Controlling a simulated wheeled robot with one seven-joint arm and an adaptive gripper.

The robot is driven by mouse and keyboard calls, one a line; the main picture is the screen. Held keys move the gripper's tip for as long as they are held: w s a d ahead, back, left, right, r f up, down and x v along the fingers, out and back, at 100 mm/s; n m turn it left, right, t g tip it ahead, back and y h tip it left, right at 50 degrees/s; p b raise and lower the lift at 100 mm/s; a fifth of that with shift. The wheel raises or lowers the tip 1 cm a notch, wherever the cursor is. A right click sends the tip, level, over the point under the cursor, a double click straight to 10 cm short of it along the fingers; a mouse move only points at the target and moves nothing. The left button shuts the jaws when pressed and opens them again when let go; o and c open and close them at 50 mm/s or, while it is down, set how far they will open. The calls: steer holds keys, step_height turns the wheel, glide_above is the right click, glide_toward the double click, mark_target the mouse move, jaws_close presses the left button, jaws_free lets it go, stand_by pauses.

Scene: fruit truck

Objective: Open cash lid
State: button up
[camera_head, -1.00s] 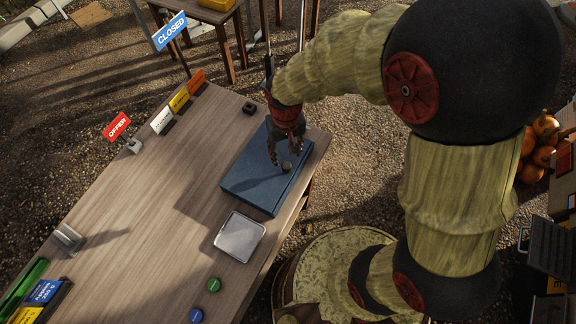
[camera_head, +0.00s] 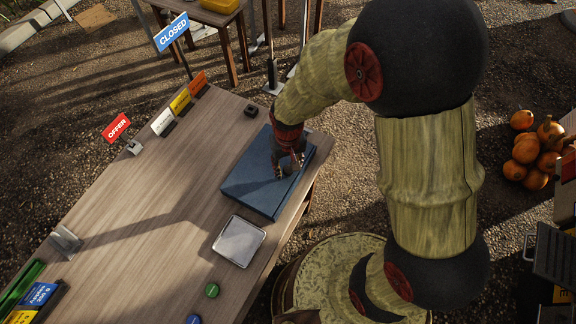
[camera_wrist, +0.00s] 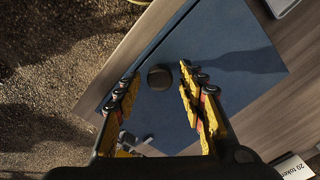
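The blue cash box (camera_head: 250,185) lies shut, with its flat lid down, near the right edge of the wooden table. In the wrist view its blue lid (camera_wrist: 215,50) fills the middle. A round dark knob (camera_wrist: 160,77) sits on the lid. My gripper (camera_head: 287,172) is over the right part of the lid. In the wrist view my gripper (camera_wrist: 158,80) is open, with one yellow finger on each side of the knob and gaps between. I cannot tell whether the fingertips touch the lid. In the head view the gripper hides the knob.
A silver tray (camera_head: 239,241) lies in front of the box on the table (camera_head: 140,200). A small black block (camera_head: 250,109) is behind it. Signs stand along the table's far left edge. Green (camera_head: 212,290) and blue buttons are at the front. The table's middle is clear.

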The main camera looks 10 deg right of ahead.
jaws_close()
stand_by(0.7)
